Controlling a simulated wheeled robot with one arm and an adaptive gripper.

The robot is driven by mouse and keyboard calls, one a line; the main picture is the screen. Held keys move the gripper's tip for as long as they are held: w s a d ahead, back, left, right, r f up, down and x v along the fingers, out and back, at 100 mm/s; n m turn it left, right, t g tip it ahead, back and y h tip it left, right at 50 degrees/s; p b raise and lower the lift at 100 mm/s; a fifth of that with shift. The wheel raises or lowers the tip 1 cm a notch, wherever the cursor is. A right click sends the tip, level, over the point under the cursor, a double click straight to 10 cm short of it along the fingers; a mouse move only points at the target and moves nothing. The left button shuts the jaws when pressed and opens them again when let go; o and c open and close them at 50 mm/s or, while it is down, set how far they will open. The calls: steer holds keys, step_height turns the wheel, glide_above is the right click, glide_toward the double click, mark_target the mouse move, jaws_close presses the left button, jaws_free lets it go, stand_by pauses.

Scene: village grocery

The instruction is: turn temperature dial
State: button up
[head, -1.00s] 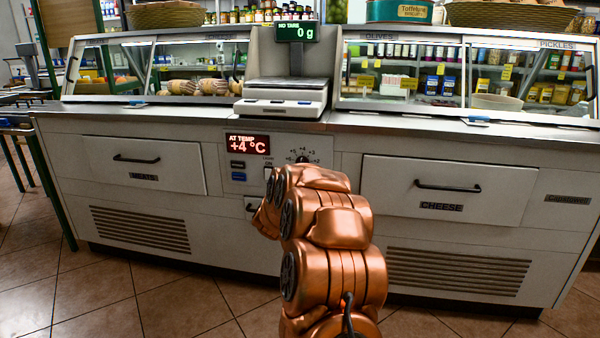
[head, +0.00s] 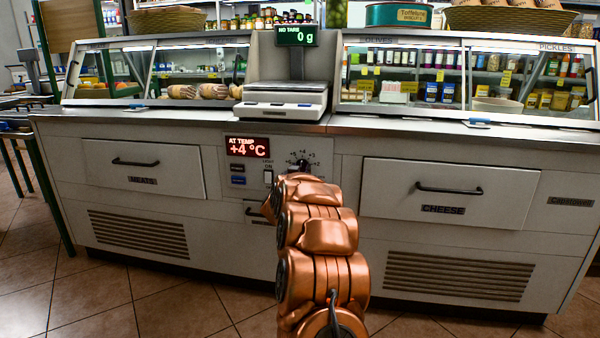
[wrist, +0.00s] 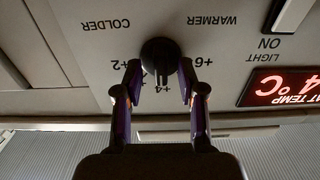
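The temperature dial (head: 302,163) is a dark round knob on the counter's front panel, partly hidden by my arm in the head view. In the upside-down wrist view the dial (wrist: 160,54) sits between COLDER and WARMER, with +2, +4 and +6 marks around it. A mark on it seems to point near +4. The red display (head: 248,147) reads AT TEMP +4 °C. My gripper (wrist: 160,65) is open, with one fingertip on each side of the dial; narrow gaps seem to show, and contact is unclear. In the head view my gripper is hidden behind my arm.
A light switch (wrist: 290,14) marked ON is beside the dial and display. The cheese drawer (head: 510,195) and meats drawer (head: 100,160) flank the panel. A scale (head: 284,98) stands on the countertop above. The tiled floor in front is clear.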

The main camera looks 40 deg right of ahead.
steer(key=shift+d, duration=0.1)
jaws_close()
stand_by(0.3)
